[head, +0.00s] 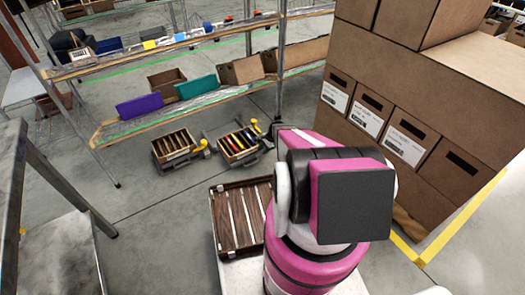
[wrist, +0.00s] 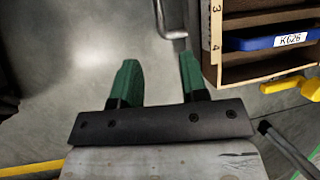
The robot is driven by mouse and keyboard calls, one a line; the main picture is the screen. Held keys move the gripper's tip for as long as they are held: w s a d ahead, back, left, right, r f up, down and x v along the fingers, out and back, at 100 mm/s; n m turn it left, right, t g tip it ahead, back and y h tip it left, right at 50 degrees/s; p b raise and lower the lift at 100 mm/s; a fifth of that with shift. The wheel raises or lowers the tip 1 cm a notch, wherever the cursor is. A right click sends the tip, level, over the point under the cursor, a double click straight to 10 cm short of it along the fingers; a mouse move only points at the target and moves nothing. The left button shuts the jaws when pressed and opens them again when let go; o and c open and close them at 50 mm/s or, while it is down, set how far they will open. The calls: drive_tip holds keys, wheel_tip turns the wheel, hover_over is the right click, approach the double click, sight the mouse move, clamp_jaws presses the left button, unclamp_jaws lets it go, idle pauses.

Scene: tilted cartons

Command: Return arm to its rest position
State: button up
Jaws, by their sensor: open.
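My gripper (wrist: 157,82) shows in the wrist view with its two green fingers spread apart. Nothing is between the fingers; grey floor shows beyond them. In the head view my pink, white and black arm is folded close to my body, and the gripper is hidden there.
A wooden slatted tray (head: 238,215) lies beside my arm. Stacked brown cartons (head: 440,90) stand close on the right. A shelf rack (head: 100,135) stands ahead with bins. Two divided boxes, one at left (head: 175,146) and one at right (head: 238,143), sit on the floor.

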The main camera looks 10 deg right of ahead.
drive_tip(key=s+a+r+n+h, duration=0.1)
drive_tip(key=s+a+r+n, duration=0.1)
drive_tip(key=s+r+n, duration=0.2)
drive_tip(key=s+a+r+n+h, duration=0.2)
drive_tip(key=s+r+n, duration=0.3)
drive_tip(key=s+r, duration=0.6)
drive_tip(key=s+a+r+n+h, duration=0.2)
drive_tip(key=s+r, duration=0.6)
drive_tip(key=r, duration=1.5)
drive_tip(key=a+n, duration=0.2)
drive_tip(key=n, duration=0.1)
drive_tip(key=shift+a+r+g, duration=0.15)
drive_tip(key=shift+r+g, duration=0.05)
drive_tip(key=shift+g, duration=0.1)
